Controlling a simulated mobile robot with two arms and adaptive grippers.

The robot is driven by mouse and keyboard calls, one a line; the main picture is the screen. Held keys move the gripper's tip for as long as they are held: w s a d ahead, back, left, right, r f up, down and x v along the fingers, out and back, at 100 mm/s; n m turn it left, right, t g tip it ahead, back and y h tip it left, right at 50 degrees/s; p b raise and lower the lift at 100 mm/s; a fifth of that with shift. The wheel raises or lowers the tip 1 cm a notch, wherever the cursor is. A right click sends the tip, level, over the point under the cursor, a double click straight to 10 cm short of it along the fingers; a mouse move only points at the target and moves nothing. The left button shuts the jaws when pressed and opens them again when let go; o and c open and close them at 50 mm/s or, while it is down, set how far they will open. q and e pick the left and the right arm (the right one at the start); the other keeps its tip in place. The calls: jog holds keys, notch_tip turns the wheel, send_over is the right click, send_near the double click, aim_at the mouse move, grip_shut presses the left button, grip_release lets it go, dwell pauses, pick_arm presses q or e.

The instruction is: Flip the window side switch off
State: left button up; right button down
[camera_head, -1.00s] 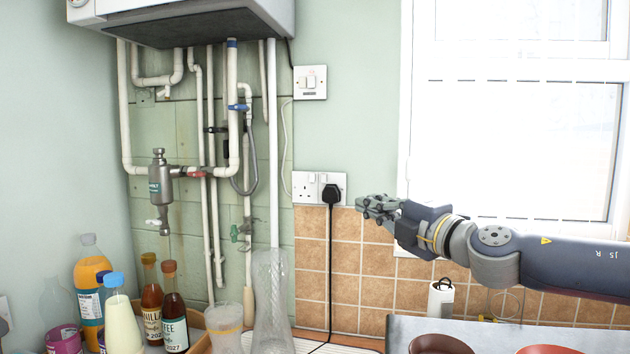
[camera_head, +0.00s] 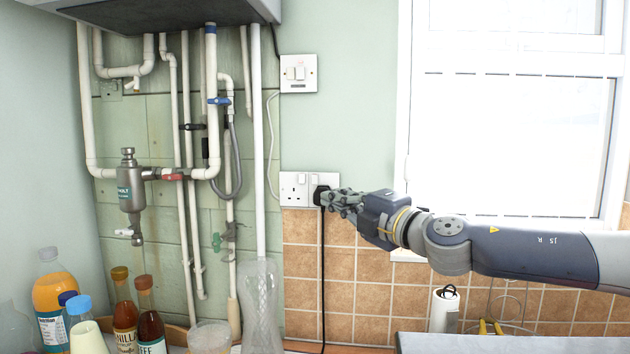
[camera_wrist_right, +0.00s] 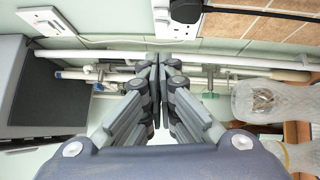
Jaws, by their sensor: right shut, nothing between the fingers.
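A white double socket (camera_head: 295,190) sits on the wall above the tiles, with a black plug (camera_head: 320,194) in its window-side half. Small rocker switches (camera_head: 314,179) show near its top; their positions are too small to read. A white plate (camera_head: 298,73) with two side-by-side rockers is higher up; its window-side rocker (camera_head: 300,73) is clear of my arm. My right gripper (camera_head: 332,200) is shut and empty, its fingertips in front of or beside the plug; contact is unclear. The right wrist view shows the closed fingers (camera_wrist_right: 157,62) below the socket (camera_wrist_right: 176,28). My left gripper is out of view.
White pipes (camera_head: 259,150) with coloured valves run left of the sockets, under a boiler (camera_head: 160,12). A black cord (camera_head: 323,270) hangs from the plug. Bottles (camera_head: 123,315) and a clear vase (camera_head: 261,310) stand below. The window (camera_head: 510,140) is at right.

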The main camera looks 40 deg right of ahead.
aim_at(315, 183)
jog(key=w+d+p, duration=0.1)
jog(key=w+p, duration=0.1)
jog(key=w, duration=0.1)
jog(key=w+d+r+p, duration=0.1)
jog(key=w+p, duration=0.1)
jog(key=w, duration=0.1)
jog(key=w+p, duration=0.3)
jog(key=shift+w+d+r, duration=0.2)
jog(key=shift+w+d, duration=0.15)
jog(key=shift+d, duration=0.05)
jog(key=shift+w+d+p, duration=0.2)
jog(key=shift+d+p, duration=0.05)
jog(key=shift+p, duration=0.1)
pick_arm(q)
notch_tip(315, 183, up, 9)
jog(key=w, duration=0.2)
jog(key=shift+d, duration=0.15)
pick_arm(e)
jog(key=shift+w+d+f, duration=0.1)
jog(key=shift+w+d, duration=0.2)
jog(key=shift+d, duration=0.1)
pick_arm(q)
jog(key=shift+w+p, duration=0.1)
jog(key=shift+p, duration=0.2)
